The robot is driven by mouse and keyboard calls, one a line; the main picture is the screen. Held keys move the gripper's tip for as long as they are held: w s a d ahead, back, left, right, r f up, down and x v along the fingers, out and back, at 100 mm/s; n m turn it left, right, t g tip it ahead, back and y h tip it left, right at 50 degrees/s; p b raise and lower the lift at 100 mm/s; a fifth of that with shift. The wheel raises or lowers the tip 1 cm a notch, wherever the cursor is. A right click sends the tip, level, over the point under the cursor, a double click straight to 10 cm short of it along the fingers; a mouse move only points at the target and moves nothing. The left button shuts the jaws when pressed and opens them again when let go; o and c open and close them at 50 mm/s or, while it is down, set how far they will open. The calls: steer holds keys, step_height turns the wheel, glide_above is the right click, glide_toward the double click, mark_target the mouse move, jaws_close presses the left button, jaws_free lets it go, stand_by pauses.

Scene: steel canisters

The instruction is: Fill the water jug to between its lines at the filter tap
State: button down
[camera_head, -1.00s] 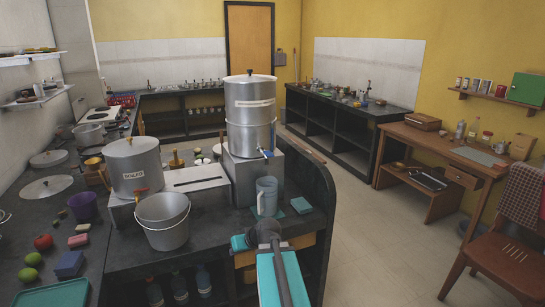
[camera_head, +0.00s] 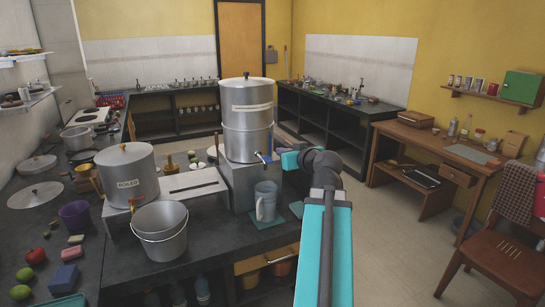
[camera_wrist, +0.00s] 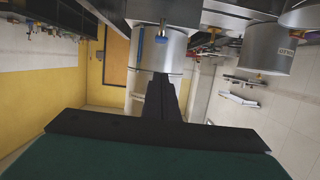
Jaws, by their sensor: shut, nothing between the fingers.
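The filter (camera_head: 247,120) is a tall steel two-tier canister on a steel stand. Its tap (camera_head: 260,156) points forward at the lower right. The translucent blue-grey water jug (camera_head: 267,203) stands upright on a teal mat (camera_head: 262,223) below the tap. Its lines and water level are too small to read. My gripper (camera_head: 274,158) is just right of the tap, above the jug; contact cannot be told. In the wrist view, which is upside down, my dark fingers (camera_wrist: 163,98) are shut and empty, pointing at the filter (camera_wrist: 150,72). A blue tap part (camera_wrist: 161,39) shows beyond them.
A steel canister marked BOILED (camera_head: 127,175) and a steel bucket (camera_head: 160,235) stand left of the jug. Fruit, a purple cup (camera_head: 75,215) and sponges lie farther left. The floor right of the counter is open before the wooden desk (camera_head: 440,145).

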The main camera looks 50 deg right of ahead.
steer(key=shift+r, duration=0.3)
steer(key=shift+s+d, duration=0.1)
steer(key=shift+d, duration=0.05)
steer(key=shift+w+d+p, duration=0.1)
steer(key=shift+w+p, duration=0.15)
steer(key=shift+p, duration=0.55)
steer(key=p+x, duration=0.1)
steer(key=p, duration=0.4)
steer(key=shift+w+d, duration=0.15)
steer(key=shift+w, duration=0.25)
steer(key=p, duration=0.4)
glide_above(267, 159)
steer(key=s, duration=0.3)
step_height(267, 159, down, 2)
steer(key=shift+s+a+f+p, duration=0.1)
steer(key=shift+a+f+p, duration=0.15)
steer(key=shift+f, duration=0.8)
steer(key=shift+s+a+f+p, duration=0.1)
steer(key=shift+f+p, duration=0.1)
steer(key=shift+f, duration=0.85)
